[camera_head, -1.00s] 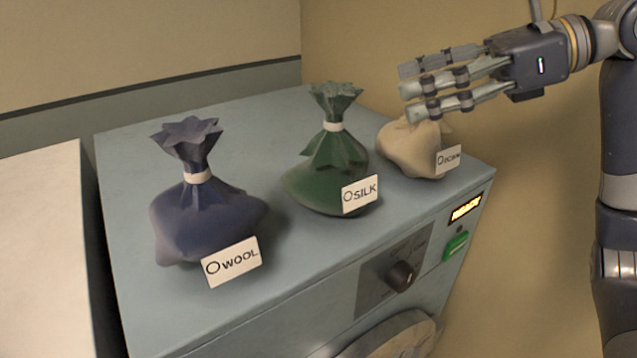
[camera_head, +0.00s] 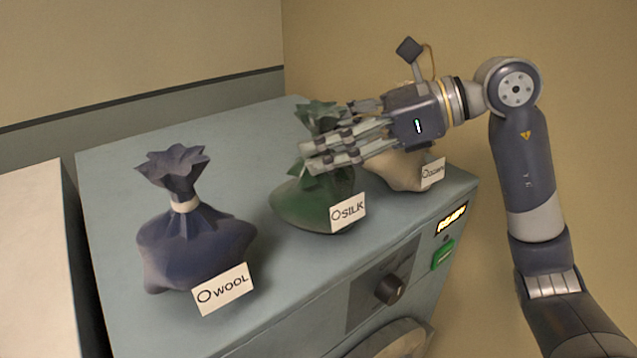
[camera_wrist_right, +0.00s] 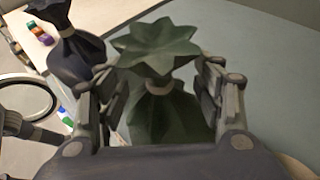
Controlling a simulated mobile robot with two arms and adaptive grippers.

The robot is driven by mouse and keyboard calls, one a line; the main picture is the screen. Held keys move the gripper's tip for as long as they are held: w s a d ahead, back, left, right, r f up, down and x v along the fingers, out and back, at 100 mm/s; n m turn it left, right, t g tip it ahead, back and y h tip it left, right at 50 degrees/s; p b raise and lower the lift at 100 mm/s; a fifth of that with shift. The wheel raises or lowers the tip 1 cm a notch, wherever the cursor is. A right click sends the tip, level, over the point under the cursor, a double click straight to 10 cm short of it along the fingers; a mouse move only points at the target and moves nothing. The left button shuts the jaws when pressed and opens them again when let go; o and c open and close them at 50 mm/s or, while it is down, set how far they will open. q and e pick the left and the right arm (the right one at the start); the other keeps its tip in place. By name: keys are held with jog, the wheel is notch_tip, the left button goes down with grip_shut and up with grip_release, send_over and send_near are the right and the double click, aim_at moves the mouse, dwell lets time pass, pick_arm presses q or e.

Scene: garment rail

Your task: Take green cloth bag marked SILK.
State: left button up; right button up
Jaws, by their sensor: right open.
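The green cloth bag (camera_head: 306,207) stands upright on the machine's top, with a tag reading SILK (camera_head: 348,213) at its front right. Its gathered neck is partly hidden behind my right gripper (camera_head: 322,152) in the head view. In the right wrist view the bag's flared top and pale tie (camera_wrist_right: 158,88) sit between the fingers of the right gripper (camera_wrist_right: 160,100). The fingers are open, one set on each side of the neck, with gaps showing.
A blue bag (camera_head: 195,245) tagged WOOL stands to the left. A cream bag (camera_head: 400,172) stands close on the right, partly behind the gripper. The bags rest on a blue-grey machine (camera_head: 120,180) with a dial (camera_head: 389,289) and green button (camera_head: 443,254) in front.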

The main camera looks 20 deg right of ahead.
jog(key=shift+w+a+f, duration=0.2)
jog(key=shift+w+a, duration=0.05)
jog(key=shift+a, duration=0.25)
jog(key=shift+d, duration=0.15)
jog(key=c, duration=0.9)
jog(key=shift+s, duration=0.1)
grip_shut()
